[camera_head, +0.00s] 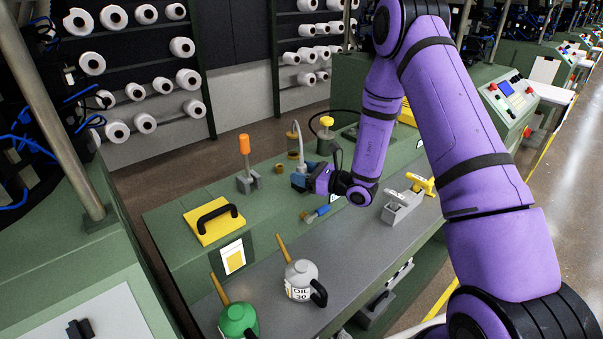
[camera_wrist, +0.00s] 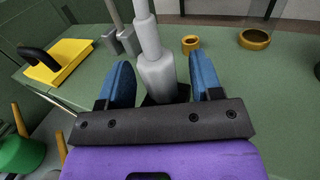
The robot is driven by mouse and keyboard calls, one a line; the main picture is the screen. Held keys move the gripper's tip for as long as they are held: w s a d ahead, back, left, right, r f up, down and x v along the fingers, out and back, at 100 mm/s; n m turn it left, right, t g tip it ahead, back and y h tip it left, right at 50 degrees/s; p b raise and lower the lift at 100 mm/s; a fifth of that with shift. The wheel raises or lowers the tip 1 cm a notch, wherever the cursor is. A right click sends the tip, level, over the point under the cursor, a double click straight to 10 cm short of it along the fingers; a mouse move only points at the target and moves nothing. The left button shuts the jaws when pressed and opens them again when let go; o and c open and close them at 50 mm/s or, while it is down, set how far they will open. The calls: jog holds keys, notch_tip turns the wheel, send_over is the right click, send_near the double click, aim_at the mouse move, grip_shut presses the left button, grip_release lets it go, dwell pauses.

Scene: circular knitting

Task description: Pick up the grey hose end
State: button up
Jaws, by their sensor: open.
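The grey hose end (camera_wrist: 160,75) stands upright between the two blue fingers of my gripper (camera_wrist: 163,82) in the wrist view. It is a stepped pale cylinder, wide at the bottom and narrower above. The fingers stand apart on either side of it, with a visible gap at each side. Its lower end is hidden behind the dark gripper body. In the head view my gripper (camera_head: 301,181) is low over the green machine top, and the pale hose (camera_head: 299,143) rises in a curve just behind it.
A brass ring (camera_wrist: 190,44) and a wider brass ring (camera_wrist: 255,40) lie behind to the right. A yellow cover (camera_head: 212,228) with a black handle and an orange-handled tool (camera_head: 244,146) stand left. A grey oil can (camera_head: 300,276) and green can (camera_head: 238,322) stand in front.

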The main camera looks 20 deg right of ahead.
jog(key=shift+w+a, duration=0.15)
jog(key=shift+a, duration=0.05)
jog(key=c, duration=1)
jog(key=shift+r, duration=0.1)
